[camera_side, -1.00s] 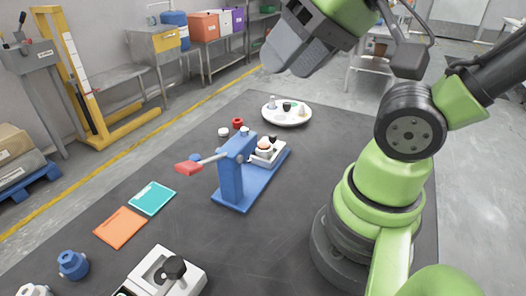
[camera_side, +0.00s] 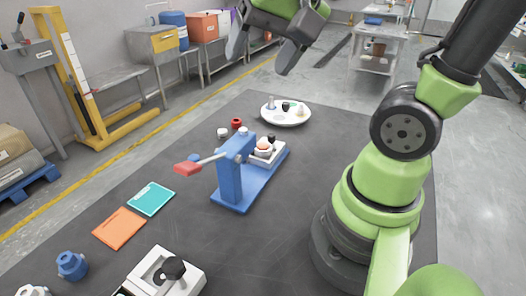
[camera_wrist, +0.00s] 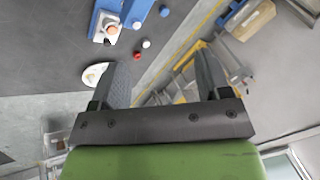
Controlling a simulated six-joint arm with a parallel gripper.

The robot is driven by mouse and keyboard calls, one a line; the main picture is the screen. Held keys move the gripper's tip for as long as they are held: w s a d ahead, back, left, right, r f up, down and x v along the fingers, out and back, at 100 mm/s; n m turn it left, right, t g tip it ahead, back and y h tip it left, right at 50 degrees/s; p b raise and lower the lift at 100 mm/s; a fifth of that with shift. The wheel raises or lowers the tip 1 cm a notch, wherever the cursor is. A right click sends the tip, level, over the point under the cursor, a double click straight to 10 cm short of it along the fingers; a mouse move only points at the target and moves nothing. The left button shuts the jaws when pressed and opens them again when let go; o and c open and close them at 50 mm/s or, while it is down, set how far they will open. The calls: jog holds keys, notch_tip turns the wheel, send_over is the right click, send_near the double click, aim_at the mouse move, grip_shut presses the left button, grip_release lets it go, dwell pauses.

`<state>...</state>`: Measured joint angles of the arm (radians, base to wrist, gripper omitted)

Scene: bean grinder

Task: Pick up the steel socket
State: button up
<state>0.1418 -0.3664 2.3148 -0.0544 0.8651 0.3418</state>
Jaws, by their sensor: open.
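A small grey upright piece (camera_side: 271,102), which looks like the steel socket, stands on the left of a round white plate (camera_side: 286,121) at the far end of the dark table. A dark piece (camera_side: 286,106) and a pale cone-like piece (camera_side: 302,108) share the plate. My gripper (camera_side: 259,58) is open and empty, high above the table's far end. In the wrist view the plate (camera_wrist: 92,75) is partly hidden behind the left finger of my gripper (camera_wrist: 157,60). I cannot make out the socket there.
A blue lever press (camera_side: 231,180) with a red handle stands mid-table. A red ring (camera_side: 237,123) and a white cap (camera_side: 223,132) lie near it. Teal (camera_side: 151,198) and orange (camera_side: 120,228) cards and a white box (camera_side: 190,284) are nearer.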

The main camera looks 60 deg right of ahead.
jog(key=w+d+f+m+g, duration=0.2)
jog(key=w+d+f+m, duration=0.2)
jog(key=d, duration=0.1)
jog(key=m+g, duration=0.3)
jog(key=m, duration=0.6)
send_over(261, 144)
notch_tip(261, 144, down, 12)
jog(key=shift+h, duration=0.3)
jog(key=f, duration=0.5)
jog(key=shift+d, duration=0.35)
jog(key=f, duration=0.5)
jog(key=shift+s+a+f, duration=0.15)
jog(key=shift+a+f, duration=0.2)
jog(key=shift+f, duration=0.05)
jog(key=c, duration=1)
